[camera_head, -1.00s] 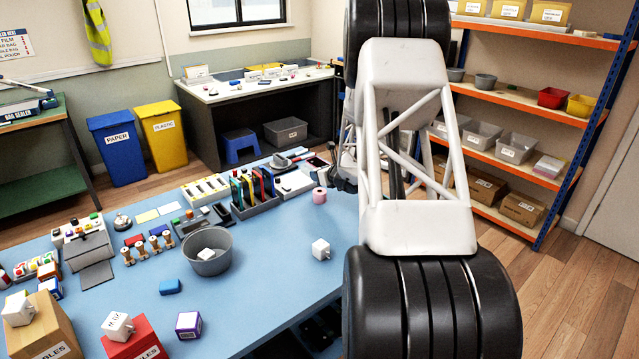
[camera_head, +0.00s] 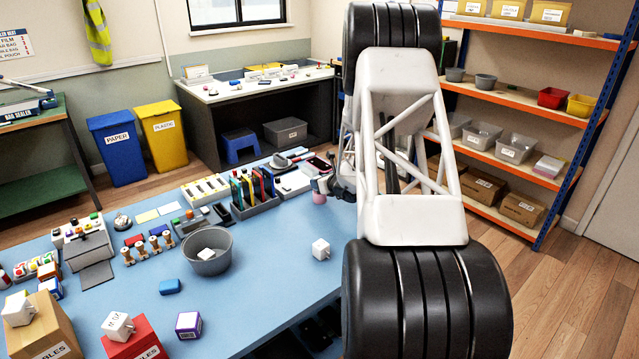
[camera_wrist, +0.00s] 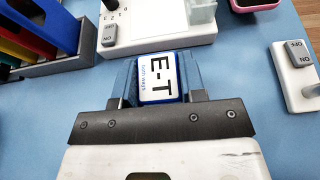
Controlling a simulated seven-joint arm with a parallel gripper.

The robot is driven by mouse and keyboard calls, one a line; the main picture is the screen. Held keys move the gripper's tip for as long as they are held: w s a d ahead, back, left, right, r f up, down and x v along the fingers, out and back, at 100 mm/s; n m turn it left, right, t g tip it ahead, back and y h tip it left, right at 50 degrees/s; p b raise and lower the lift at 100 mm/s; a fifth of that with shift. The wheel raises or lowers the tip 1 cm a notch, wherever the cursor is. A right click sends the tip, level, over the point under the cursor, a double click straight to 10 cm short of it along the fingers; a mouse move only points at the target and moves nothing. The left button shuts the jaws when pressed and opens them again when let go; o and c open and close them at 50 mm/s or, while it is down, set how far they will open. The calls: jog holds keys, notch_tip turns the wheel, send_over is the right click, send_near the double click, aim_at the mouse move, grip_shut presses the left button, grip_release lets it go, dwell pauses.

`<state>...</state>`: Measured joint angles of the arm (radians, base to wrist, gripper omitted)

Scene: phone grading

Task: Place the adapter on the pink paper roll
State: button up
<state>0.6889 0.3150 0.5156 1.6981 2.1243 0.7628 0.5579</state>
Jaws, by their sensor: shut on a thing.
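The pink paper roll (camera_head: 319,198) stands on the blue table in the head view, its top hidden by my gripper (camera_head: 322,184). My gripper is over or just beside the roll; the exact gap cannot be told. In the wrist view, my gripper (camera_wrist: 160,70) is shut on a small block (camera_wrist: 159,78) with a white face, blue edges and the print "E-T". The roll does not show in the wrist view. White cube-shaped adapters stand elsewhere: one on the bare table (camera_head: 320,249), one on a red box (camera_head: 118,325).
A rack of coloured upright phones (camera_head: 252,190) and a white test stand (camera_head: 292,183) are left of and behind the roll. A grey bowl (camera_head: 207,262) holds a white item. In the wrist view, a white switch unit (camera_wrist: 297,70) is at right.

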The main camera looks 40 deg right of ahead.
jog(key=shift+f, duration=0.15)
jog(key=o, duration=0.9)
jog(key=shift+r, duration=0.2)
jog(key=v, duration=1.2)
jog(key=shift+a, duration=0.1)
